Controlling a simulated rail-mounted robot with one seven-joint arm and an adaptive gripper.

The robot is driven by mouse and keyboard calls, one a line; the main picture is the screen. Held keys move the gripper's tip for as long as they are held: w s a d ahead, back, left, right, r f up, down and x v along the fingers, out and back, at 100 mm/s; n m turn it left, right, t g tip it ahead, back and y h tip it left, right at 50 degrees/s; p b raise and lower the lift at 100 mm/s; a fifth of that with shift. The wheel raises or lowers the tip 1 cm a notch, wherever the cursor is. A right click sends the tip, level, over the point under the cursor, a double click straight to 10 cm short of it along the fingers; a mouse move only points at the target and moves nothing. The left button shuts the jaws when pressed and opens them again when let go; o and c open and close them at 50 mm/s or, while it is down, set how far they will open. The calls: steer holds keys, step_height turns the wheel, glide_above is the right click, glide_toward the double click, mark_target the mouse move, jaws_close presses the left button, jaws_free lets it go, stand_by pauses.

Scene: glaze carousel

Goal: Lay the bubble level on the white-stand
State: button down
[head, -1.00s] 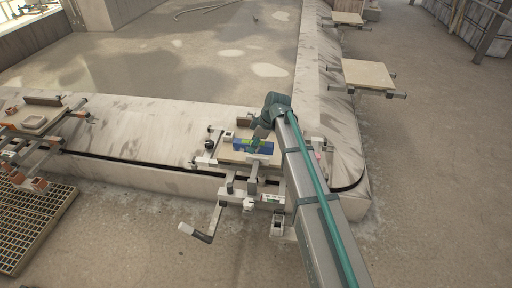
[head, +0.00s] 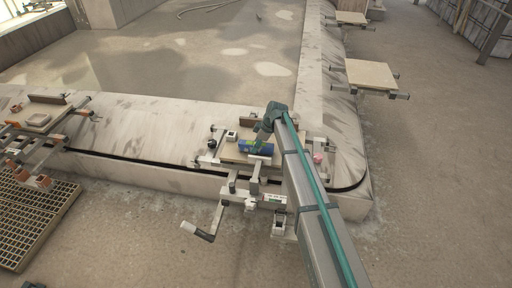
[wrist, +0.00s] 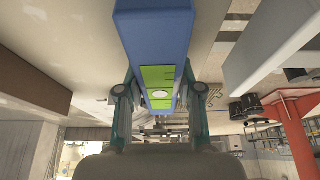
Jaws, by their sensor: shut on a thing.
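The bubble level (head: 262,149) is a blue bar with a green patch. My gripper (head: 263,136) is shut on it over the tray (head: 232,155) at the near side of the basin. In the wrist view the bar (wrist: 155,30) runs between the two fingers of my gripper (wrist: 160,92), its green face with a round white spot showing. I cannot tell whether the bar touches anything below. A small white square piece (head: 231,135) stands on the tray, left of the level; I cannot tell for sure whether it is the white-stand.
A hand crank (head: 205,234) and a clamp bracket (head: 262,199) stick out in front of the tray. A small pink object (head: 318,158) is to the right of my arm. Another loaded tray (head: 35,120) is at left, above a floor grating (head: 30,220).

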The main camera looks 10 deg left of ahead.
steer(key=shift+f, duration=0.45)
steer(key=shift+f, duration=0.1)
steer(key=c, duration=0.7)
jaws_free()
steer(key=shift+c, duration=0.2)
steer(key=v, duration=1.2)
